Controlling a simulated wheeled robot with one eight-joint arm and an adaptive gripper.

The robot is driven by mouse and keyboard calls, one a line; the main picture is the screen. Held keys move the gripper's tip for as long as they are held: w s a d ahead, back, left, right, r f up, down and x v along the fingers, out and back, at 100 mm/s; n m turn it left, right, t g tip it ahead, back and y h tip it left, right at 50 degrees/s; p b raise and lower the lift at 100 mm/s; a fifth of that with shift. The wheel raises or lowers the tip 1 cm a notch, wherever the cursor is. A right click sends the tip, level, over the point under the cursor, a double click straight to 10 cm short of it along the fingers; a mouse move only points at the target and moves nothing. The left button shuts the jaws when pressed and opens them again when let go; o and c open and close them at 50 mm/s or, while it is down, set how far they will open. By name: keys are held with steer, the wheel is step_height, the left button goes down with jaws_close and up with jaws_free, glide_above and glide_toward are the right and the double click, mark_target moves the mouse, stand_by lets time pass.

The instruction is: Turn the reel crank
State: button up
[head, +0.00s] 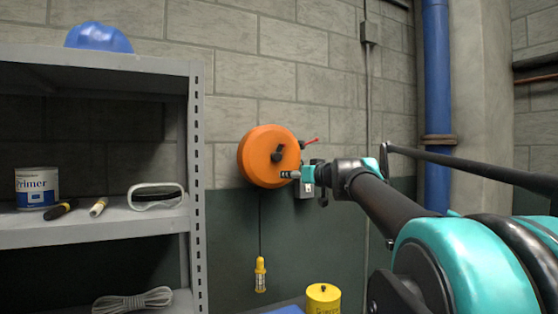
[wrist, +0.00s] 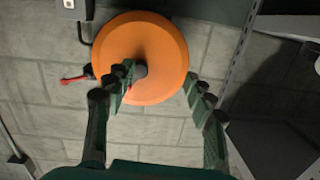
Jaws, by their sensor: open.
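The orange reel (head: 258,160) hangs on the block wall, its round face partly turned to the right in the head view. A dark crank piece (head: 277,154) sits near the middle of that face. In the wrist view the reel (wrist: 165,45) fills the upper middle, with a dark round knob (wrist: 140,70) on it. My gripper (wrist: 160,76) is open, its fingers spread before the reel. The left finger overlaps the knob's edge in the picture; I cannot tell whether they touch. In the head view my gripper (head: 290,174) is at the reel's lower right edge.
A red lever (head: 310,142) sticks out right of the reel. A yellow work lamp (head: 260,275) hangs below on a cord. A grey shelf (head: 196,130) stands left, a blue pipe (head: 436,90) right. A yellow canister (head: 323,298) is low in front.

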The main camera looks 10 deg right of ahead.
step_height(320, 180, up, 5)
steer(key=d+t, duration=0.1)
steer(key=d, duration=0.1)
glide_toward(278, 157)
steer(key=shift+m+h, duration=0.3)
steer(key=shift+h, duration=0.1)
steer(key=x, duration=0.9)
steer(key=shift+w+a+r, duration=0.1)
steer(key=shift+a+r, duration=0.05)
steer(key=shift+a, duration=0.05)
steer(key=shift+c, duration=0.6)
steer(key=c, duration=1)
steer(key=shift+c, duration=0.2)
